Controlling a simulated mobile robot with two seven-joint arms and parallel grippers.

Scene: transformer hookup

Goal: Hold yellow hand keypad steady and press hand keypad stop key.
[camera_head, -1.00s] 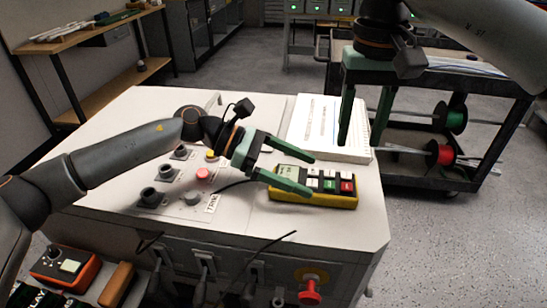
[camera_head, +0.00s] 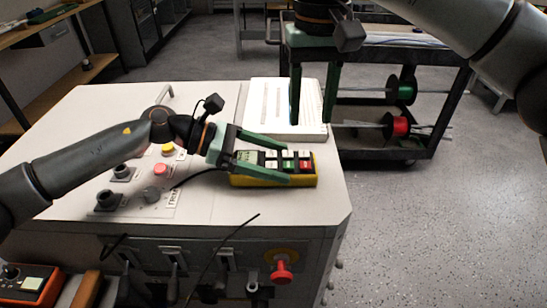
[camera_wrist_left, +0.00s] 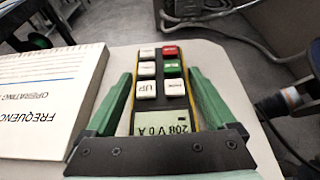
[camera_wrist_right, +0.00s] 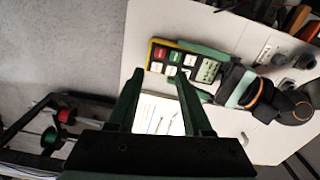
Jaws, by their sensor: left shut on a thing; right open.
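The yellow hand keypad (camera_head: 273,170) lies on the white cabinet top. It has a display, several white keys, a green key and the red stop key (camera_head: 305,164). My left gripper (camera_head: 287,164) is shut on it, one finger along each long side. In the left wrist view the keypad (camera_wrist_left: 160,121) lies between the green fingers, its display reading 208 V 0 A upside down; the red key (camera_wrist_left: 169,50) is at the far end, uncovered. My right gripper (camera_head: 312,115) is open and empty, fingers pointing down, above and beyond the keypad, apart from it.
An operating manual (camera_head: 265,105) lies on the cabinet behind the keypad. Knobs and buttons (camera_head: 160,169) stand to its left, and a black cable runs from it. A red knob (camera_head: 282,271) sits on the cabinet's front. A dark cart with spools (camera_head: 400,126) stands at the back right.

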